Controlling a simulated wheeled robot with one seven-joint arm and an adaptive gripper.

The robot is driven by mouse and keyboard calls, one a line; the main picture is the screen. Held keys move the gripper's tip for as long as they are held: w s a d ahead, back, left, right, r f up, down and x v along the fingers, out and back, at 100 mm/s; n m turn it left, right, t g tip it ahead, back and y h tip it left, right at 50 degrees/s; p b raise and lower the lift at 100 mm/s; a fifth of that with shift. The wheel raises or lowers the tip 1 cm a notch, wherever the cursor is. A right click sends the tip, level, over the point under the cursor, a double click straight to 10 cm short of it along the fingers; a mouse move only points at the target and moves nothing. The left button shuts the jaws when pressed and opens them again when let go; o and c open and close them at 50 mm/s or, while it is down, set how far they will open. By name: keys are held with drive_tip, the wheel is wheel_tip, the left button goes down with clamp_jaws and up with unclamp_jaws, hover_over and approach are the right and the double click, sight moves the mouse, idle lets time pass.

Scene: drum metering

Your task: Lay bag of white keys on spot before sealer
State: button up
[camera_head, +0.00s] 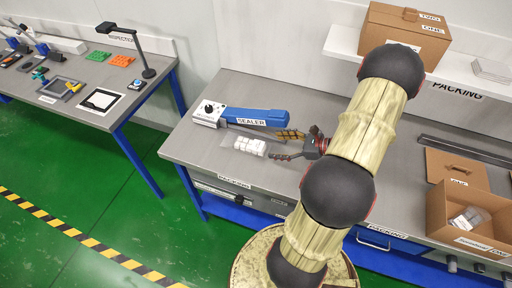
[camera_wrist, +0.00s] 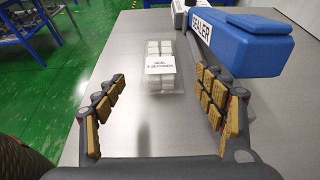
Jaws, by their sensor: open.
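A clear bag of white keys (camera_head: 250,146) lies flat on the grey packing table, in front of the blue sealer (camera_head: 258,116). In the wrist view the bag (camera_wrist: 160,82) lies ahead, with a label reading "SEAL" and a second, less clear line. The sealer (camera_wrist: 240,40) stands to its right. My gripper (camera_head: 286,146) is low over the table at the right of the bag. In the wrist view my gripper's (camera_wrist: 160,110) fingers are spread wide, with bare table between them. The bag lies beyond the fingertips, apart from them.
An open cardboard box (camera_head: 452,205) with clear bags in it stands at the right of the packing table. A closed box (camera_head: 405,32) sits on the shelf above. A second bench (camera_head: 150,98) stands at the left. Bare table (camera_head: 190,142) shows left of the bag.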

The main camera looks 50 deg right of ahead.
drive_tip(key=w+a+r+n+g+y, duration=0.15)
drive_tip(key=a+r+n+g, duration=0.25)
drive_tip(key=a+r+n, duration=0.45)
drive_tip(key=w+a+r+n+g+y, duration=0.1)
drive_tip(key=w+a+r+n+g, duration=0.4)
drive_tip(key=a, duration=0.6)
drive_tip(key=s+a+r+n+t+h, duration=0.1)
drive_tip(key=s+a+r+n+h, duration=0.2)
drive_tip(key=s+a+r+n, duration=0.2)
drive_tip(key=s+a+r+n+t+h, duration=0.1)
drive_tip(key=s+a+r+n+h, duration=0.3)
drive_tip(key=a+r+n, duration=0.5)
drive_tip(key=s+n, duration=0.2)
drive_tip(key=n, duration=0.2)
drive_tip(key=shift+h, duration=0.25)
drive_tip(key=shift+f, duration=0.15)
drive_tip(key=shift+s, duration=0.1)
